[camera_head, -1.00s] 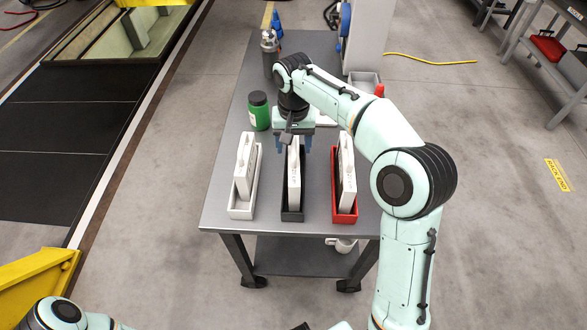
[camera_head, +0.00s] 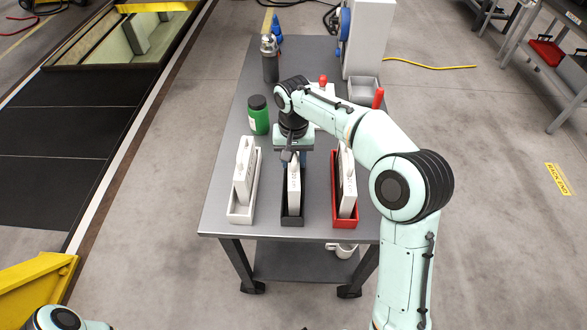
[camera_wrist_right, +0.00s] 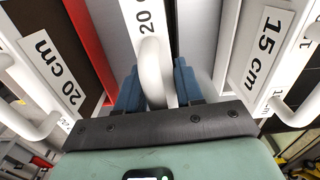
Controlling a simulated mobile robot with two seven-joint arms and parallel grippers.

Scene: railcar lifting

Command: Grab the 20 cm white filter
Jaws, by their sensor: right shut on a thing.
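Three white filters stand on edge in holders on the grey cart. The middle filter (camera_head: 293,188) is in the black holder (camera_head: 292,221). My right gripper (camera_head: 292,158) is at its far end, pointing down. In the right wrist view its blue fingers (camera_wrist_right: 157,88) are shut on the white handle (camera_wrist_right: 152,65) of this filter, whose label starts with "20". The filter in the red holder (camera_head: 345,222) is labelled "20 cm" (camera_wrist_right: 54,72). The filter in the white holder (camera_head: 240,214) is labelled "15 cm" (camera_wrist_right: 262,48). My left gripper is out of view.
A green jar (camera_head: 258,115) and a grey bottle (camera_head: 270,62) stand on the cart behind the holders. A grey bin (camera_head: 363,90) is at the back right. A white mug (camera_head: 343,250) is on the lower shelf. Narrow gaps separate the three holders.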

